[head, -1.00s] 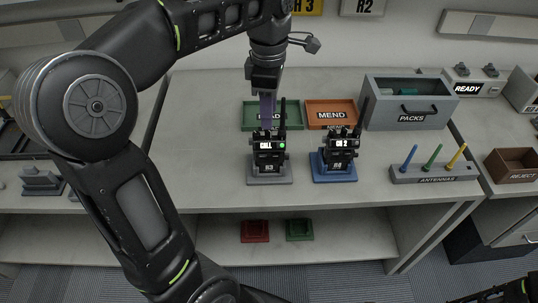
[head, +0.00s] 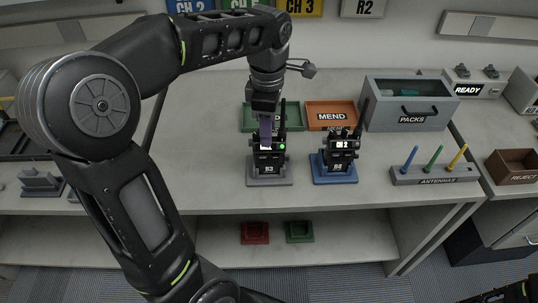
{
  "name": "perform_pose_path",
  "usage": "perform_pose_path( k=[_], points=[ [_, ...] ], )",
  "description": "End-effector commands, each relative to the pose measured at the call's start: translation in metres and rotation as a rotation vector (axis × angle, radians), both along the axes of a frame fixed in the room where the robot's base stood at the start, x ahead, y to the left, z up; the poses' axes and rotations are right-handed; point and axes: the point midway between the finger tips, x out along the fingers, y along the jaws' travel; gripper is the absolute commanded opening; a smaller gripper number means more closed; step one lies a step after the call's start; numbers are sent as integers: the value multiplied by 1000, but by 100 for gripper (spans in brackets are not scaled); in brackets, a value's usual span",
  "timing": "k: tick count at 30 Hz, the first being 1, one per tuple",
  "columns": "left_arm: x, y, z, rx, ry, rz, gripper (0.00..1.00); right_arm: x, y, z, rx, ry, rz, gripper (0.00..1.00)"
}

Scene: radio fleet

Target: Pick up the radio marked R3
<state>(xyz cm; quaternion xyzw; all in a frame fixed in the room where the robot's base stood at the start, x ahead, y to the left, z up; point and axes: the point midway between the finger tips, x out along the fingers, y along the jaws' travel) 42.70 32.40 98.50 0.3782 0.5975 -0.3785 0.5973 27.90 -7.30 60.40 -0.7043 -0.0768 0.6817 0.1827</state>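The radio marked R3 (head: 269,163) is black and stands upright in a grey base on the workbench. Its antenna points up and a green light shows on its front. My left gripper (head: 266,138) points down at the top of this radio and overlaps its screen in the head view. The fingers hide part of the radio's top, and I cannot tell whether they are apart or closed on it. My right gripper is not clearly visible; only a dark piece of my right arm shows at the lower right corner.
A second radio, R4 (head: 341,157), stands close on the right in a blue base. Behind are a green tray (head: 250,117), an orange MEND tray (head: 331,117) and a grey PACKS bin (head: 411,108). The ANTENNAS stand (head: 434,174) is at right.

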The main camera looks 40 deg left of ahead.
Motion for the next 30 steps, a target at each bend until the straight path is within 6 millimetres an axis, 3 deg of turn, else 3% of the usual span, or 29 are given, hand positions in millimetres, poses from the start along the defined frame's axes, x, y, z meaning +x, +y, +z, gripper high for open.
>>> perform_pose_path(
  k=[3,17,30],
  points=[
    [0,0,0,0,0,0,39,0,0,0,0,0,0,36],
    [0,0,0,0,0,0,1,0,0,0,0,0,0,36],
    [0,0,0,0,0,0,0,0,0,0,0,0,0,36]
  ],
)
